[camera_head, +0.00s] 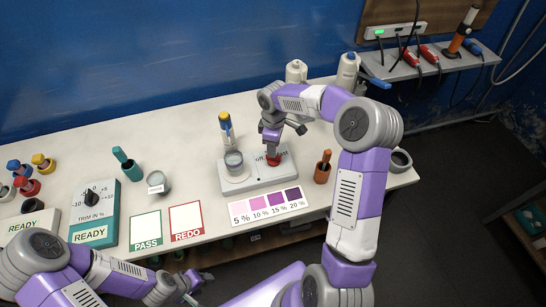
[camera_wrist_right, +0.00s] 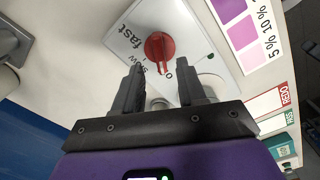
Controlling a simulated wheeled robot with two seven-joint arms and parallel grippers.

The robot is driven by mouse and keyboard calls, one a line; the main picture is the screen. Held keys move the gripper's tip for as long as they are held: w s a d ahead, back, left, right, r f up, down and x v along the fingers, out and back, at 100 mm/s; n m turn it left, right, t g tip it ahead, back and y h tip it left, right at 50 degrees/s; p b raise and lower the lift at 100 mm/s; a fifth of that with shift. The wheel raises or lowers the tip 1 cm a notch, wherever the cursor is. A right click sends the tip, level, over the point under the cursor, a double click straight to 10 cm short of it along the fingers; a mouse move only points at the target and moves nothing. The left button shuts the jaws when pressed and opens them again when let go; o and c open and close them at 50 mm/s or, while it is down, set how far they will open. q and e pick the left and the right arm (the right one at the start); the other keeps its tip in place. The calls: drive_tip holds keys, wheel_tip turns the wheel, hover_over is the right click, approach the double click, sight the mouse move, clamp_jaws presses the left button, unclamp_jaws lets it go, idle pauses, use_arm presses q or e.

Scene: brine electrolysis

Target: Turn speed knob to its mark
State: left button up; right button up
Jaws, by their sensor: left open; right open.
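The speed knob (camera_head: 275,159) is red and sits on the right part of a white stirrer base (camera_head: 258,185). In the right wrist view, the red knob (camera_wrist_right: 159,46) has a pointer ridge near the "0" and "slow" lettering, with "fast" printed further round. A small green mark (camera_wrist_right: 210,56) shows beside the knob on the panel. My right gripper (camera_head: 272,143) is above the knob, pointing down. In its wrist view, the right fingers (camera_wrist_right: 160,67) are apart, with the knob between and beyond their tips; contact cannot be told. My left gripper (camera_head: 188,287) is open and empty at the table's front edge.
A glass beaker (camera_head: 234,160) stands on the stirrer's left part. A purple color chart (camera_head: 268,205) lies in front, and an orange-brown bottle (camera_head: 322,168) stands to the right. A PASS card (camera_head: 146,228), a REDO card (camera_head: 186,219) and a teal trim box (camera_head: 95,205) are left.

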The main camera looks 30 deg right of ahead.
wheel_tip(320, 180, down, 6)
drive_tip(key=shift+f+b, duration=0.1)
drive_tip(key=shift+b, duration=0.2)
drive_tip(key=shift+c, duration=0.3)
clamp_jaws()
